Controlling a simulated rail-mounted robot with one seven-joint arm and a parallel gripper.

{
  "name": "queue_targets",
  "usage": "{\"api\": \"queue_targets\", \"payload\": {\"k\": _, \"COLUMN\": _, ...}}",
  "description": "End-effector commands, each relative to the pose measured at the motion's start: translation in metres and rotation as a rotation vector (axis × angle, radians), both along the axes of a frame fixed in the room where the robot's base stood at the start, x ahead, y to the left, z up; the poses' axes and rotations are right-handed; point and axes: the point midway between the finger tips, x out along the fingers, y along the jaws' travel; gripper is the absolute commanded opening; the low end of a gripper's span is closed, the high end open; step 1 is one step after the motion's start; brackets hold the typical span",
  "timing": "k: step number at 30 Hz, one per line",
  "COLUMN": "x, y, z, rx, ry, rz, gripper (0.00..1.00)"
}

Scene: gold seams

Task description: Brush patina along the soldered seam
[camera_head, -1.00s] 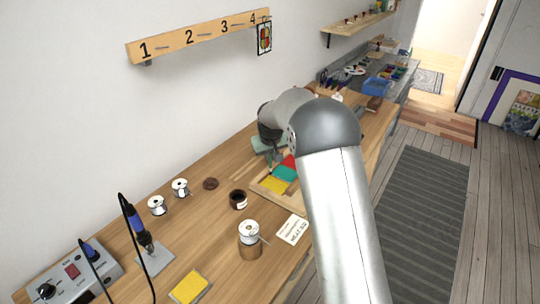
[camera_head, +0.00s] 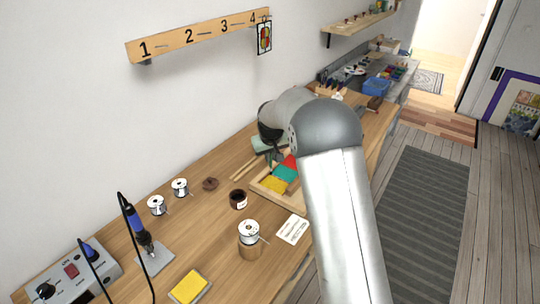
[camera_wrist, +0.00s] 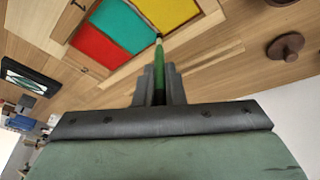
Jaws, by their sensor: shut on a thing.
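The stained-glass panel has red (camera_wrist: 91,48), teal (camera_wrist: 125,27) and yellow (camera_wrist: 168,12) pieces with dark seams between them. It lies in a light wooden frame (camera_wrist: 62,22) and also shows in the head view, where the teal piece (camera_head: 286,173) is partly seen beside my arm. My gripper (camera_wrist: 159,84) is shut on a green-handled brush (camera_wrist: 158,72). In the wrist view the brush points at the panel, with its tip near the frame-side end of the teal-yellow seam. I cannot tell whether the tip touches.
An open dark jar (camera_head: 238,199) stands left of the frame, with a round dark lid (camera_head: 210,184) nearby. Solder spools (camera_head: 180,187), a soldering iron (camera_head: 138,228), a yellow sponge (camera_head: 189,287) and a card (camera_head: 292,229) are on the bench. My arm hides the bench's right side.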

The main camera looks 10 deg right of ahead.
Motion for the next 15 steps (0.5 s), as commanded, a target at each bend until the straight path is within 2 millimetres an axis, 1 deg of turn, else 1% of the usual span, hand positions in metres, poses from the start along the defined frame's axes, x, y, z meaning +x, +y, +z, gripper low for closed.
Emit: {"api": "queue_targets", "payload": {"k": 15, "x": -0.0073, "y": -0.0086, "z": 0.0, "rx": 0.0, "ry": 0.002, "rz": -0.001, "gripper": 0.0}}
